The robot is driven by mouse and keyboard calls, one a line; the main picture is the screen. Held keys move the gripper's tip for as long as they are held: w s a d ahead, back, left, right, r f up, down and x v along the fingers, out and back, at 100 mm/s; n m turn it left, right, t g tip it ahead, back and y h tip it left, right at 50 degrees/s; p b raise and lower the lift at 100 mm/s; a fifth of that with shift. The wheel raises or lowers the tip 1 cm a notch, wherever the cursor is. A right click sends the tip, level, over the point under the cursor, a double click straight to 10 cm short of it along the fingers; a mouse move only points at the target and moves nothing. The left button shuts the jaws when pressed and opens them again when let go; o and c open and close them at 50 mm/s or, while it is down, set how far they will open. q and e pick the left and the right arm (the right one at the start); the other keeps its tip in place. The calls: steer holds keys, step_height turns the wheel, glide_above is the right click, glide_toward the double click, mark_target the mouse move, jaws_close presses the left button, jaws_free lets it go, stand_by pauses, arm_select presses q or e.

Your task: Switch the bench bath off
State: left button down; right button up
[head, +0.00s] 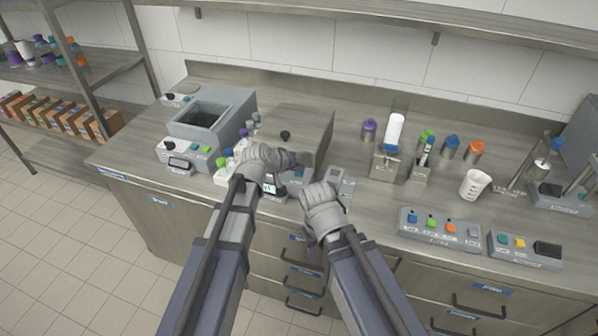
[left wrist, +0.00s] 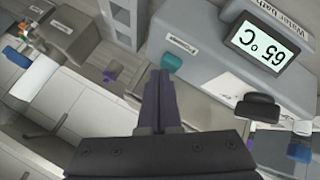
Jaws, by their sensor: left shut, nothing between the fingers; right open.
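The water bath with its flat lid (head: 303,122) stands in the middle of the bench, partly hidden by my left arm. In the left wrist view its grey front (left wrist: 205,62) carries the label "Water bath". Its lit display (left wrist: 268,42) reads 65 °C. A teal button (left wrist: 172,62) sits near a small label, with a black knob (left wrist: 258,106) below the display. My left gripper (head: 303,159) is shut and empty over the bath's front; in the left wrist view its fingertips (left wrist: 160,75) appear just below the teal button, contact unclear. My right gripper (head: 311,250) hangs open by the bench's front edge.
An open-basin device (head: 225,103) with its own display and buttons stands to the left. Capped tubes (head: 228,160) stand between the two devices. To the right are button panels (head: 440,228), bottles and a white beaker (head: 475,184). A shelf runs above.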

mark_target(298, 174)
arm_select(q)
steer(key=shift+f, duration=0.2)
steer(key=shift+r, duration=0.15)
steer(key=shift+r+p, duration=0.45)
steer(key=shift+r, duration=0.1)
step_height(298, 174, up, 6)
steer(key=p, duration=0.6)
stand_by(0.5)
stand_by(0.8)
